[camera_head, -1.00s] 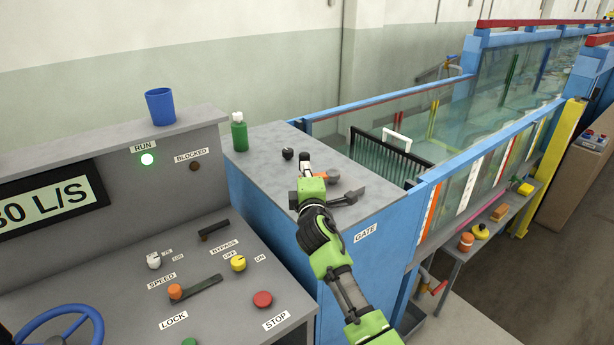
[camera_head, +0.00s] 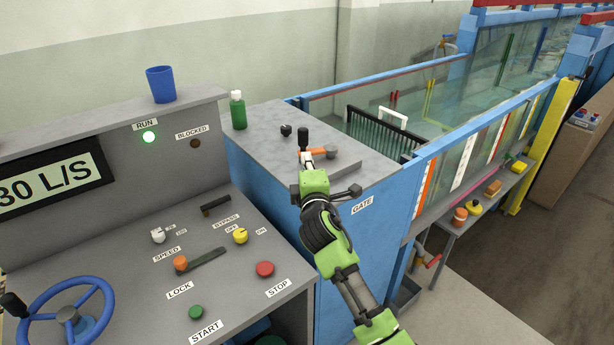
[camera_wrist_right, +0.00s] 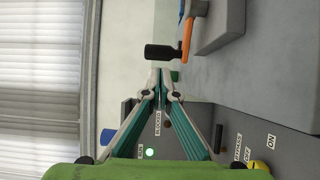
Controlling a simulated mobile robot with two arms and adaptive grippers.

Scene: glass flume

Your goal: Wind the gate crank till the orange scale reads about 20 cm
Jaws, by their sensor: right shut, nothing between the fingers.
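The gate crank is an orange arm (camera_head: 318,153) with an upright black handle (camera_head: 303,138), on top of the blue cabinet labelled GATE. My right gripper (camera_head: 307,160) is shut and empty, with its tips just on the near side of the handle. In the wrist view the black handle (camera_wrist_right: 162,52) and orange arm (camera_wrist_right: 187,38) are just beyond the closed fingertips (camera_wrist_right: 160,74); whether they touch is unclear. The orange scale (camera_head: 425,188) is on the flume side to the right, its marks too small to read. My left gripper is out of view.
A green bottle (camera_head: 238,110) and a small black knob (camera_head: 286,130) stand on the cabinet top (camera_head: 262,122). The control desk at left has a blue handwheel (camera_head: 68,318), a red STOP button (camera_head: 265,269) and a blue cup (camera_head: 161,84). A dark grate (camera_head: 378,132) stands in the flume.

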